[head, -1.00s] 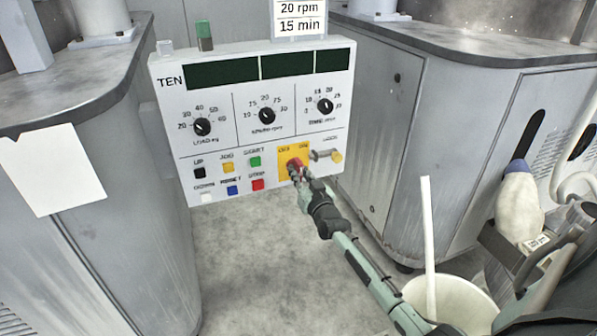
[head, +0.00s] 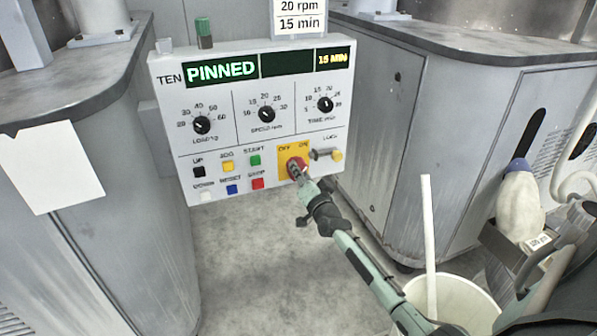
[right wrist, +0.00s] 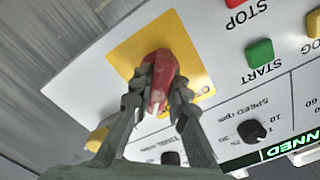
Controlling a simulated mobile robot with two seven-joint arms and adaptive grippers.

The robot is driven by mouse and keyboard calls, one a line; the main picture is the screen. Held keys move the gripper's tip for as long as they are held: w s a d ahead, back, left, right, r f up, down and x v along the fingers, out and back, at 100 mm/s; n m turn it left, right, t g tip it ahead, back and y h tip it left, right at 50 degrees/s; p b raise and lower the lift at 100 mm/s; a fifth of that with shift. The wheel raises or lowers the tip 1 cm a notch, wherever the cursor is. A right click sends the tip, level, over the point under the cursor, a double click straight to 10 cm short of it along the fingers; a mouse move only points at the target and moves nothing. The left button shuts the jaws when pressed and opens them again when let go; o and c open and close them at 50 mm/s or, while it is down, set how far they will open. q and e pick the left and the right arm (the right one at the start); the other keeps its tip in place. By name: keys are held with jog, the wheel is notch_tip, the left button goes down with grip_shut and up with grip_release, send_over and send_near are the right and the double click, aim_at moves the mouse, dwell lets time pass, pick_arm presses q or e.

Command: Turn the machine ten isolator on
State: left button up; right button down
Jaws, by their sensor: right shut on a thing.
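The machine ten control panel (head: 232,139) faces me in the head view, marked TEN. Its display (head: 222,71) is lit and reads PINNED, and a second lit display (head: 333,59) reads 15 MIN. The isolator is a red knob (head: 297,164) on a yellow plate (head: 284,149) marked OFF and ON at the panel's lower right. My right gripper (head: 299,173) is shut on the red knob. In the right wrist view both fingers clasp the red handle (right wrist: 160,79) over the yellow plate (right wrist: 123,53). My left gripper is not in view.
A lock pin (head: 325,154) with a yellow end sits right of the isolator. Push buttons and dials fill the panel. A white bucket (head: 465,292) with a white stick (head: 428,235) stands lower right. Grey machine cabinets (head: 455,130) flank the panel.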

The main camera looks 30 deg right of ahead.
dwell(0.4)
jog(key=c, duration=1.5)
grip_release()
jog(key=shift+s, duration=0.1)
jog(key=v, duration=1.2)
